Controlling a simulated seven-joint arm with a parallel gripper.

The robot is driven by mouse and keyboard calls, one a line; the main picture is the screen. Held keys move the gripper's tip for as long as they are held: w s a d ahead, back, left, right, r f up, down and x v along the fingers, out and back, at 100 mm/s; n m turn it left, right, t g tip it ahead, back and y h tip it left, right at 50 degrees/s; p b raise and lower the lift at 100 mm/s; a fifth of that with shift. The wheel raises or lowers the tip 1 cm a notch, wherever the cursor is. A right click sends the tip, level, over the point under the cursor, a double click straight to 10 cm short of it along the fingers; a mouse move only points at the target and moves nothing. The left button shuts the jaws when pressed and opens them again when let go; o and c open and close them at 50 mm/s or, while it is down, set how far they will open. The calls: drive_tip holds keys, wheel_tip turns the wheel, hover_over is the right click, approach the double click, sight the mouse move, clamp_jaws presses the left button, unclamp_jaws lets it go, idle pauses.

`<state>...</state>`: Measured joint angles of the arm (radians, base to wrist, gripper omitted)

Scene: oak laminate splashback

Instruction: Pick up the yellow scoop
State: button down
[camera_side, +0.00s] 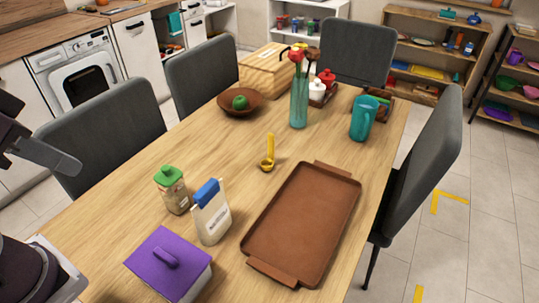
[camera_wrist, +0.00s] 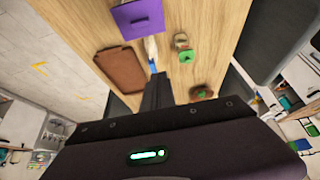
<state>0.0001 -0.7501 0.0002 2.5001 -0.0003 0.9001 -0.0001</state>
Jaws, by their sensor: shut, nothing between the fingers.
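The yellow scoop (camera_side: 268,154) rests on the wooden table, its bowl at the near end and its handle pointing to the back. It stands just left of the brown tray (camera_side: 303,222) and in front of the vase. I cannot make it out in the wrist view. My gripper (camera_side: 74,168) is at the left edge of the side view, above the table's left side and well away from the scoop. In the wrist view my gripper's fingers (camera_wrist: 158,78) are together, with nothing held between them.
A purple-lidded box (camera_side: 170,262), a white bag with a blue top (camera_side: 212,217) and a green-lidded jar (camera_side: 172,192) stand at the near left. A vase (camera_side: 299,103), a teal pitcher (camera_side: 364,119) and a bowl (camera_side: 240,107) stand farther back. Chairs surround the table.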

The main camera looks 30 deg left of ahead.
drive_tip(key=c, duration=1.2)
unclamp_jaws()
drive_tip(key=shift+w, duration=0.1)
drive_tip(key=t, duration=0.6)
hover_over(271, 141)
drive_tip(key=s+a, duration=0.1)
drive_tip(key=s, duration=0.4)
wheel_tip(271, 141, down, 17)
drive_tip(key=f, duration=0.3)
drive_tip(key=w+f+t, duration=0.1)
drive_tip(key=f, duration=0.3)
drive_tip(key=w+d+f+t, duration=0.1)
drive_tip(key=f, duration=0.3)
drive_tip(key=shift+w+f, duration=0.2)
drive_tip(key=shift+f, duration=0.05)
drive_tip(key=x, duration=0.7)
drive_tip(key=shift+a, duration=0.15)
